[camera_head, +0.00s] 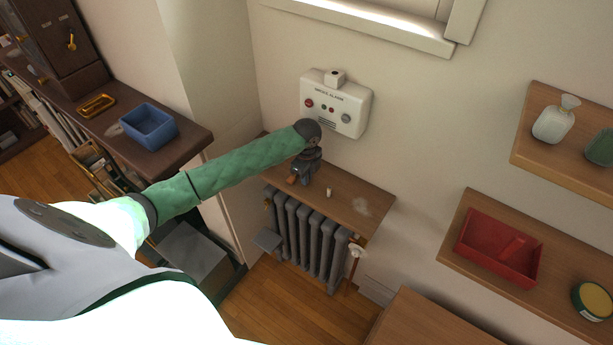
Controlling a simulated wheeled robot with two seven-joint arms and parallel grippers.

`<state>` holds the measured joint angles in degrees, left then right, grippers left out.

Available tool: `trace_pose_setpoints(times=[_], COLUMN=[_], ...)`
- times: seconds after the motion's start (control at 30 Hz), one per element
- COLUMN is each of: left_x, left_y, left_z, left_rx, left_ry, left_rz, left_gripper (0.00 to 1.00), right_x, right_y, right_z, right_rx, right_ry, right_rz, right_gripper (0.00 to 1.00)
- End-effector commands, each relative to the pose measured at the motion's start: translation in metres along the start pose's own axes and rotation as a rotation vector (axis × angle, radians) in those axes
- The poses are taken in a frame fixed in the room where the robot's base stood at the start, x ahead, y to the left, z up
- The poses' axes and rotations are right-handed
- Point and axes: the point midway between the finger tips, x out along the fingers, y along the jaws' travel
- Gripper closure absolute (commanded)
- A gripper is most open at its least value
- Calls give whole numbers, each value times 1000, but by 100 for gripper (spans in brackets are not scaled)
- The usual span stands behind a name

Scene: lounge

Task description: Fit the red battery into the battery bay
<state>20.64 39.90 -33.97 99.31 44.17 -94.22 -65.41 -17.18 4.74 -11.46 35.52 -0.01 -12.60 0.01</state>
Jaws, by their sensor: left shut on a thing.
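A white alarm box (350,118) is fixed to the wall, with a small raised block with a dark spot (335,77) on its top. I cannot tell where its battery bay is. My left gripper (297,178) is in front of the wall, below and left of the box, over the radiator shelf. It is shut on a small orange-brown thing (291,180), mostly hidden by the fingers; I cannot tell if this is the red battery. A small white piece (329,193) stands on the shelf right of the gripper. My right gripper is out of view.
The wooden shelf (372,215) lies over a grey radiator (310,240). Right wall shelves hold a red tray (473,248) with a red bar (515,247) in it, a round green-and-yellow tin (592,300) and a bag (555,120). A blue bin (148,127) stands on the left cabinet.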

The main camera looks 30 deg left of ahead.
Motion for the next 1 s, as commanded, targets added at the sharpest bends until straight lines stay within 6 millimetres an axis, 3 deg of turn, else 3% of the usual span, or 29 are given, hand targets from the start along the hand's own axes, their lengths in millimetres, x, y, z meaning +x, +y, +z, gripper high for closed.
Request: trace_pose_setpoints(times=[0.37,1.0], left_x=[-12,-32], left_y=[0,0], left_z=[0,0], left_rx=[0,0], left_ry=[0,0], left_rz=[-1,-1], left_gripper=[100,100], right_x=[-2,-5], right_y=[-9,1], right_z=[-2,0], right_rx=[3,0], right_ry=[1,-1], right_rz=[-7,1], right_gripper=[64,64])
